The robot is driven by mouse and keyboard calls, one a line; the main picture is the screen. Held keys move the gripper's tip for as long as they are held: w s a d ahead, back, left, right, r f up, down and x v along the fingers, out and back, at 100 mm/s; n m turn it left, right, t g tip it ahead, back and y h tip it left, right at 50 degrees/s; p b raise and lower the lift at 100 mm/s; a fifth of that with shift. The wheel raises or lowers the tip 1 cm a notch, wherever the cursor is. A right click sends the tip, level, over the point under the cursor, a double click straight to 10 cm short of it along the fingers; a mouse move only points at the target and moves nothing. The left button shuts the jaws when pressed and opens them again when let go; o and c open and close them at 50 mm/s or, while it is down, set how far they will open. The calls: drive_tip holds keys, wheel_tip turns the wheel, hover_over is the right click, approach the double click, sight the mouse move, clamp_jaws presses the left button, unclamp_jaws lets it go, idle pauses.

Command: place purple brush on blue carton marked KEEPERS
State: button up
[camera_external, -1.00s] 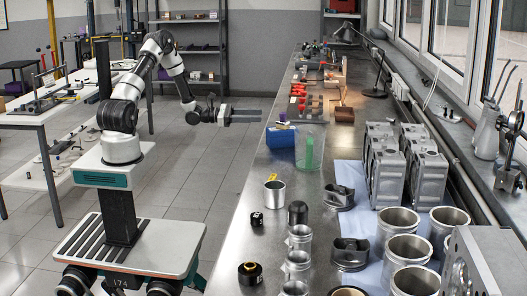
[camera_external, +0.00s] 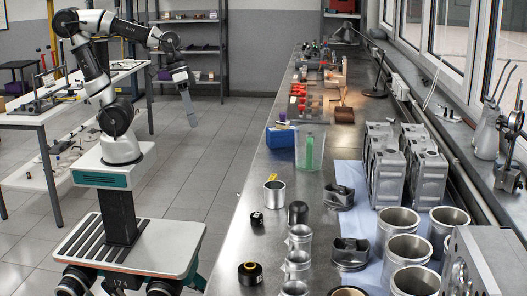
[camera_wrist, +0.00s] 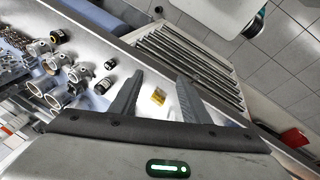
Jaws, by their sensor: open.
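The blue carton (camera_external: 280,137) stands on the bench near its left edge, in the external view; no marking on it is legible. A small item with purple and pale parts, seemingly the purple brush (camera_external: 282,119), shows at the top of the carton. It is too small to tell exactly how it rests. My gripper (camera_external: 191,118) hangs over the floor to the left of the bench, pointing down and apart from the carton. In the wrist view, my gripper (camera_wrist: 160,76) has its fingers spread with nothing held between them.
A clear container with a green item (camera_external: 309,150) stands right of the carton. Metal cylinders (camera_external: 299,240), pistons (camera_external: 350,252) and engine blocks (camera_external: 415,165) crowd the bench. A yellow item (camera_wrist: 158,96) lies beyond my fingers. The aisle floor (camera_external: 228,130) is clear.

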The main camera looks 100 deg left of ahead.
drive_tip(key=shift+s+a+r+m+t+y, duration=0.35)
drive_tip(key=shift+s+r+m+t+y, duration=0.2)
drive_tip(key=shift+r+m, duration=0.35)
drive_tip(key=shift+s+a+r+m+t+y, duration=0.4)
drive_tip(key=shift+s+r+m+y, duration=0.2)
drive_tip(key=shift+m, duration=0.5)
